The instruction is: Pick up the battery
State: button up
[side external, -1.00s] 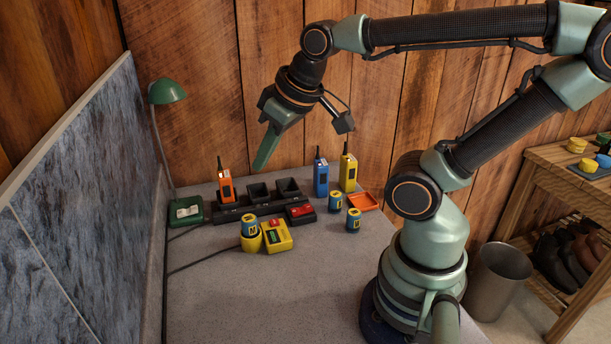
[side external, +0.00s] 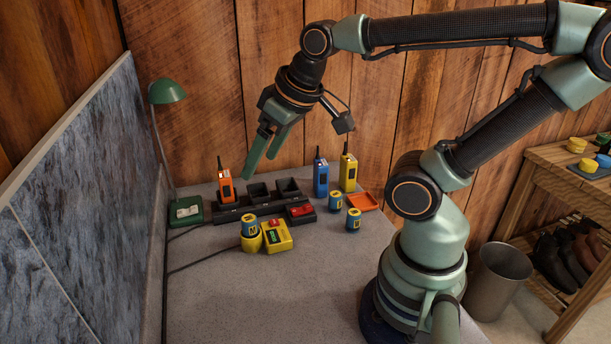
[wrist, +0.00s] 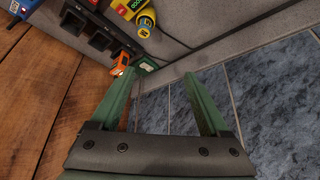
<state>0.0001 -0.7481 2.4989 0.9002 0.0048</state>
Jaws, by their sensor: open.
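Two blue-and-yellow cylindrical batteries stand upright on the grey bench in the side view, one behind (side external: 335,201) and one nearer the front (side external: 353,220). My gripper (side external: 260,167) is open and empty, pointing down above the back left of the bench. It is well above and left of the two standing batteries. In the wrist view my gripper (wrist: 160,80) shows its two fingers spread with nothing between them.
A black charging rack (side external: 262,205) holds an orange radio (side external: 225,187). A green lamp (side external: 167,92) rises at left. The bench front is clear.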

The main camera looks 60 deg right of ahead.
jog(key=m, duration=0.2)
jog(key=m+g, duration=0.6)
jog(key=m, duration=1.1)
send_over(249, 218)
jog(key=f, duration=1.4)
jog(key=shift+s+a+f, duration=0.1)
jog(key=shift+s+f, duration=0.25)
jog(key=shift+w+f, duration=0.2)
jog(key=shift+f, duration=1.25)
jog(key=shift+w+f, duration=0.15)
jog(key=shift+f, duration=1.3)
grip_shut()
